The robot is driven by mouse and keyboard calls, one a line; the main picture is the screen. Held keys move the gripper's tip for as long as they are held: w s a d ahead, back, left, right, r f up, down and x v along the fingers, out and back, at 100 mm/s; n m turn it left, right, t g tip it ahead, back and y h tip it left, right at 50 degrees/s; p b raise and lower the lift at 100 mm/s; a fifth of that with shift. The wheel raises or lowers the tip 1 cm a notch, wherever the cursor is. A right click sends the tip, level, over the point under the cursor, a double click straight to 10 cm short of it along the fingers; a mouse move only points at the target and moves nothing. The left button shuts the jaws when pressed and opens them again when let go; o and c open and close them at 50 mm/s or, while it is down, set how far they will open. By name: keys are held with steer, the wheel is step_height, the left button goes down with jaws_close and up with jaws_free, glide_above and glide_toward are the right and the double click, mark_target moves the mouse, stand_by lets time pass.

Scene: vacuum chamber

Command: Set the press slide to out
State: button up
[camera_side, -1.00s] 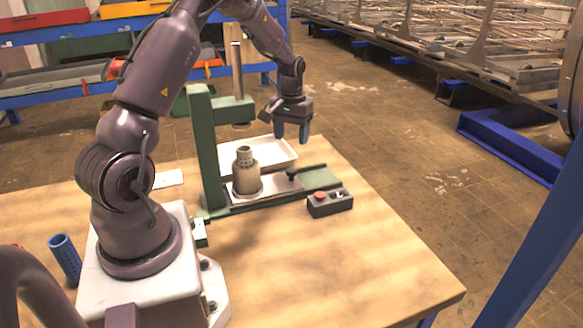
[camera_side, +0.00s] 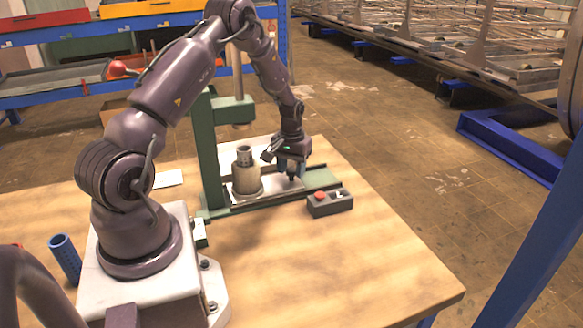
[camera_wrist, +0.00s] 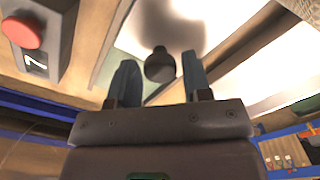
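The green press (camera_side: 208,150) stands on the wooden table. Its pale slide plate (camera_side: 270,192) lies along a green rail (camera_side: 327,183); the plate's left part is by the press column, and the rail's right end is bare. A beige-grey cylindrical part (camera_side: 245,178) stands upright on the slide's left part. The slide's dark knob (camera_wrist: 159,66) shows in the wrist view between and slightly beyond my blue fingertips. My gripper (camera_side: 289,170) is open, pointing down over the knob, with its fingers either side of it. Gaps show between fingers and knob in the wrist view.
A dark control box (camera_side: 330,203) with a red button (camera_wrist: 22,29) stands close to the rail's front right. A white tray (camera_side: 268,147) lies behind the rail, partly hidden by my gripper. A blue cup (camera_side: 65,258) is at the left. The table's front right is clear.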

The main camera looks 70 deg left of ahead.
jaws_close()
steer(key=shift+w, duration=5.75)
steer(key=shift+o, duration=1.7)
jaws_free()
step_height(320, 180, up, 13)
